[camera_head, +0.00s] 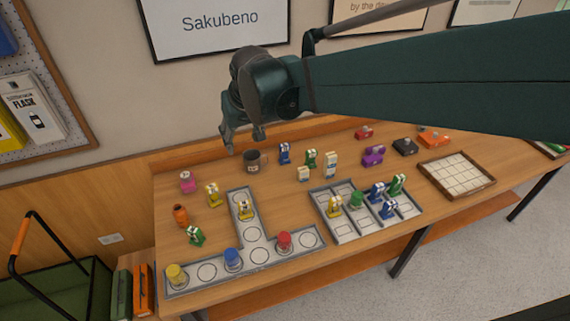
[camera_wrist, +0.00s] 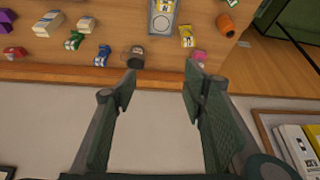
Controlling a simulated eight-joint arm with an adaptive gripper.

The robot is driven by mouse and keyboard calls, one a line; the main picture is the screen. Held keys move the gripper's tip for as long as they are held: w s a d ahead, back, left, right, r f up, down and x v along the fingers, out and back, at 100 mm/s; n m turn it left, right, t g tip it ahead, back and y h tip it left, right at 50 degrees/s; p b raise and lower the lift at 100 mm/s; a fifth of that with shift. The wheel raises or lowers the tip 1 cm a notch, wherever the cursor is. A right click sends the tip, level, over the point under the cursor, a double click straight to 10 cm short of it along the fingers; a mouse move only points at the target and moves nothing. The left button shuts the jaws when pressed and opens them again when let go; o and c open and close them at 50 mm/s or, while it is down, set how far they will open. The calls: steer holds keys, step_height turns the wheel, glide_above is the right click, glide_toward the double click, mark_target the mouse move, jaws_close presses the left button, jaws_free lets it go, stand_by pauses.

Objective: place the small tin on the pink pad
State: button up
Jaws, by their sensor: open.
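My gripper (camera_head: 243,137) is open and empty, raised above the back edge of the table near a dark mug (camera_head: 255,160). I cannot tell for sure which thing is the small tin. A short green round tin (camera_head: 357,200) stands in the grey divided tray (camera_head: 345,236). A small pink item (camera_head: 187,181) stands at the table's back left, also in the wrist view (camera_wrist: 199,57); it looks like a jar, not a flat pad. I see no clear pink pad.
A grey T-shaped board (camera_head: 207,271) with circles holds yellow, blue and red jars (camera_head: 284,239) and a yellow figure-like item. Several small coloured items stand around the mug and in the divided tray. A wooden grid tray (camera_head: 456,174) lies at right. Wall behind.

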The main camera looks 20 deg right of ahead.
steer(key=s+d+f+t, duration=0.1)
steer(key=s+d, duration=0.3)
steer(key=s, duration=0.7)
steer(key=s+d+f+m, duration=0.1)
steer(key=s+d, duration=0.4)
steer(key=s, duration=0.7)
steer(key=shift+d+f+t+h, duration=0.2)
steer(key=shift+f+t+h, duration=0.1)
steer(key=shift+f+t, duration=0.15)
